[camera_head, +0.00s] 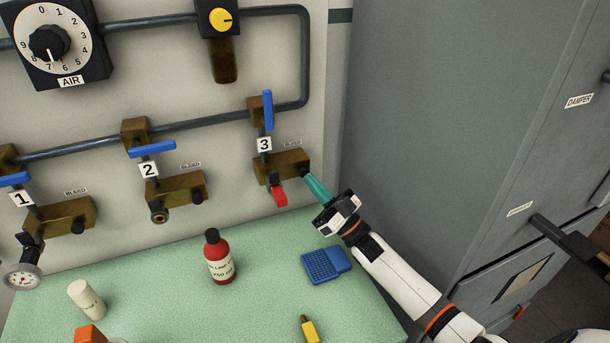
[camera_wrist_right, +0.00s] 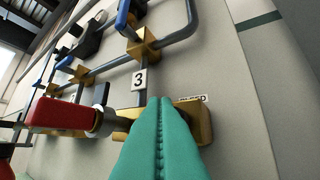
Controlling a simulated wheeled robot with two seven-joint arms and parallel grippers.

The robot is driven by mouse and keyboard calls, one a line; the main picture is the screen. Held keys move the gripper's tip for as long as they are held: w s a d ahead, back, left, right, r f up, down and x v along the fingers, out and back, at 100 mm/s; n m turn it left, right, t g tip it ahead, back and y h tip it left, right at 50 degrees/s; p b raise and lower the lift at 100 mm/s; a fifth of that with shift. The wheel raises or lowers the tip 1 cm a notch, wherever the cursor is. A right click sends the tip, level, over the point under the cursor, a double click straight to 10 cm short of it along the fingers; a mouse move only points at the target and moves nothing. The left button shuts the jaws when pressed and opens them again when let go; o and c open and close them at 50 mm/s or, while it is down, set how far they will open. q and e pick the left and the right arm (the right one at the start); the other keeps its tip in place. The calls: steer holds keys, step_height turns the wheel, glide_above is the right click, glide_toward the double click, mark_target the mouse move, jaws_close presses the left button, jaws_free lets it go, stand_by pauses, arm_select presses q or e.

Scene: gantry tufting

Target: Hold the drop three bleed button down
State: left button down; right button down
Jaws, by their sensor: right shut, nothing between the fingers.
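Drop three has a brass block (camera_head: 281,165) on the panel below the "3" label (camera_head: 264,144), with a small "BLEED" label (camera_head: 293,143) above its right end. The dark bleed button (camera_head: 305,174) is at the block's right end. My right gripper (camera_head: 309,180), with green fingers, is shut and empty, its tips at the button. I cannot tell whether the button is pressed in. In the right wrist view the closed fingers (camera_wrist_right: 160,102) cover the button in front of the block (camera_wrist_right: 198,121). Drop three's blue lever (camera_head: 268,110) stands upright. My left gripper is not in view.
A red fitting (camera_head: 278,194) hangs under block three, left of my fingers. Drop two (camera_head: 176,189) and drop one (camera_head: 62,218) are further left. A red bottle (camera_head: 219,258) and a blue tray-like item (camera_head: 322,265) stand on the green bench (camera_head: 170,290). A grey cabinet (camera_head: 440,110) is at right.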

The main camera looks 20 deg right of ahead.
steer(key=shift+w+b, duration=0.4)
steer(key=shift+w, duration=0.2)
stand_by(0.7)
steer(key=shift+s, duration=0.15)
stand_by(3.3)
steer(key=shift+s+p, duration=0.55)
steer(key=shift+s, duration=0.2)
steer(key=shift+s, duration=0.1)
steer(key=shift+s+a+p, duration=0.15)
steer(key=shift+s+p, duration=1.2)
steer(key=shift+s, duration=1.05)
